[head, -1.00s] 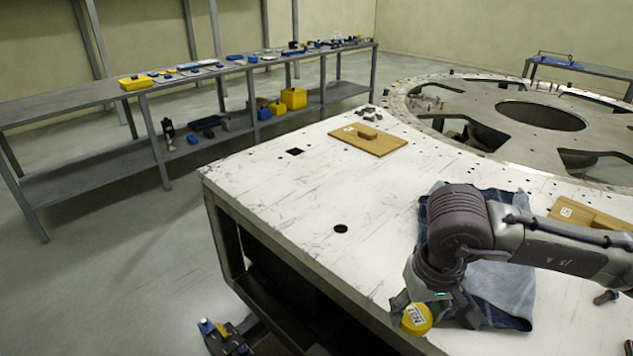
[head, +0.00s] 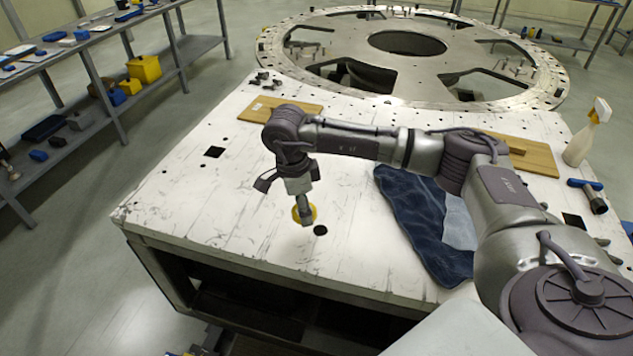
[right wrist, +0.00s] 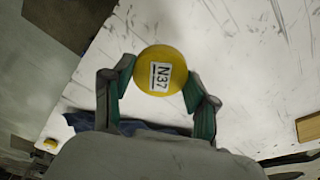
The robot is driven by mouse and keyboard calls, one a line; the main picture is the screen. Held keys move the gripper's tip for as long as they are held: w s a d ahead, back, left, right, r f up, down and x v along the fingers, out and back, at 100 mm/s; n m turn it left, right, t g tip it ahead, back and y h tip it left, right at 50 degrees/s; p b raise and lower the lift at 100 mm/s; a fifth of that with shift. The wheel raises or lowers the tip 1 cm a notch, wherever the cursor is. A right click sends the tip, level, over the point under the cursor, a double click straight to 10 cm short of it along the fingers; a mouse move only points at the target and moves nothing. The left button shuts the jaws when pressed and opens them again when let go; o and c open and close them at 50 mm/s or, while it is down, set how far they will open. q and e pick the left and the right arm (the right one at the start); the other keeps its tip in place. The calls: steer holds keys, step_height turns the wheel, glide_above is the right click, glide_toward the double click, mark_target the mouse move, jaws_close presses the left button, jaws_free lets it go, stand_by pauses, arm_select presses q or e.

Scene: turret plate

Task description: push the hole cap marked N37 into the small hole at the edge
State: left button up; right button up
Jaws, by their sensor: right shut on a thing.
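The yellow hole cap (head: 305,215) is in my right gripper (head: 303,206). In the right wrist view the round cap (right wrist: 160,72) faces the camera with its N37 label, between the two fingers of the right gripper (right wrist: 158,88), which is shut on it. In the head view the cap appears just left of and slightly above the small round dark hole (head: 320,230) near the front edge of the white plate (head: 200,195). The cap's height above the plate is hard to tell. The hole is uncovered in the head view. My left gripper is not in view.
A blue cloth (head: 410,210) lies right of the hole. Wooden boards with handles (head: 250,107) (head: 540,160) lie farther back. A spray bottle (head: 587,135) stands at right. The plate around the round hole is clear.

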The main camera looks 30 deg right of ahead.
mark_target(320, 223)
arm_select(q)
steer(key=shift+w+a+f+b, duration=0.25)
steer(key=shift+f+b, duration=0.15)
steer(key=shift+b, duration=0.65)
arm_select(e)
steer(key=d+f+m, duration=0.1)
steer(key=f+m, duration=0.1)
steer(key=d+f+m, duration=0.2)
steer(key=f+m, duration=0.1)
steer(key=d+f+m, duration=0.2)
steer(key=m, duration=0.1)
steer(key=shift+w+f+g+y, duration=0.3)
arm_select(q)
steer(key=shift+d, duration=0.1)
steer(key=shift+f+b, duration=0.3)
steer(key=shift+b, duration=0.05)
arm_select(e)
steer(key=shift+f, duration=0.1)
stand_by(0.5)
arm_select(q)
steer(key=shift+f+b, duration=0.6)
arm_select(e)
steer(key=shift+f, duration=0.75)
